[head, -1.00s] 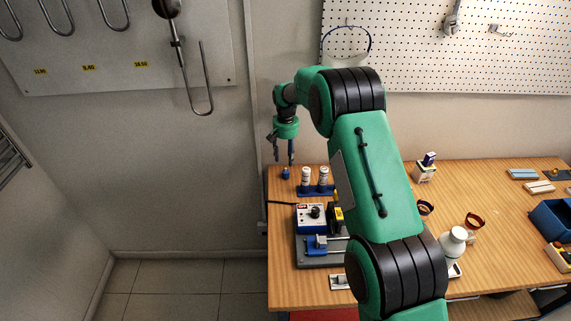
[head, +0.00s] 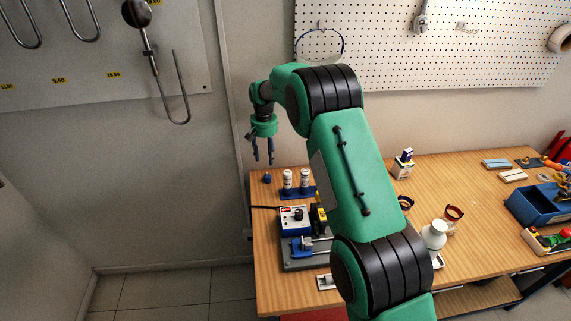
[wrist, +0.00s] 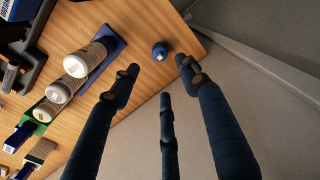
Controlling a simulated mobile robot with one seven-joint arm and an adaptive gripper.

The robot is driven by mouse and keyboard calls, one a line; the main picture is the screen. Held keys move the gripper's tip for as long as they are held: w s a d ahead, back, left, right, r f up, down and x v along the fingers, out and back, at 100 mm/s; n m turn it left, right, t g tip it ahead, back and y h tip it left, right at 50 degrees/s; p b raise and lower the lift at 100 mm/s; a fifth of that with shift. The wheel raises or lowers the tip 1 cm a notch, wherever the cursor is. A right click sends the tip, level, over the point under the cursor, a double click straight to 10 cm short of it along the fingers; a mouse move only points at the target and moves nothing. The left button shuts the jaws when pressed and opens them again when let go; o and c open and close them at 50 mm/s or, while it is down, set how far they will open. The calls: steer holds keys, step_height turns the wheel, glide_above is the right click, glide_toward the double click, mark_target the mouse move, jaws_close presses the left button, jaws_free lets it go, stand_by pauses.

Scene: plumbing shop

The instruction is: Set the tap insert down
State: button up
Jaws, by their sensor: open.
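A small dark blue piece (head: 267,178), which looks like the tap insert, stands on the wooden table near its far left corner. The wrist view shows it from above as a round blue top with a pale centre (wrist: 160,51). My gripper (head: 263,162) is open and empty, with its fingers pointing down above the piece. In the wrist view the fingers (wrist: 158,85) are spread and the piece lies beyond their tips, apart from them.
A grey fixture (head: 306,250) with a control box (head: 294,214) is nearer. The wall is close behind the table (head: 470,195), whose left edge is near the piece.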

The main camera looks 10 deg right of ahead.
steer(key=s+d+r+t, duration=0.1)
steer(key=s+d+r, duration=0.3)
steer(key=s+r, duration=0.5)
steer(key=s+d+r+t, duration=0.1)
steer(key=s+d+r, duration=0.2)
steer(key=s+r, duration=0.6)
steer(key=s+d+r+t, duration=0.1)
steer(key=s+d+r, duration=0.4)
steer(key=r, duration=0.7)
steer(key=s+d+r+t, duration=0.1)
steer(key=s+r, duration=0.1)
steer(key=s, duration=0.8)
steer(key=s+d+r, duration=0.2)
steer(key=s, duration=0.8)
steer(key=s+d+f, duration=0.1)
steer(key=s+f, duration=0.1)
steer(key=s, duration=0.5)
steer(key=s+d+f+t, duration=0.1)
steer(key=s, duration=0.7)
steer(key=shift+s+f+t, duration=0.3)
steer(key=shift+f, duration=0.1)
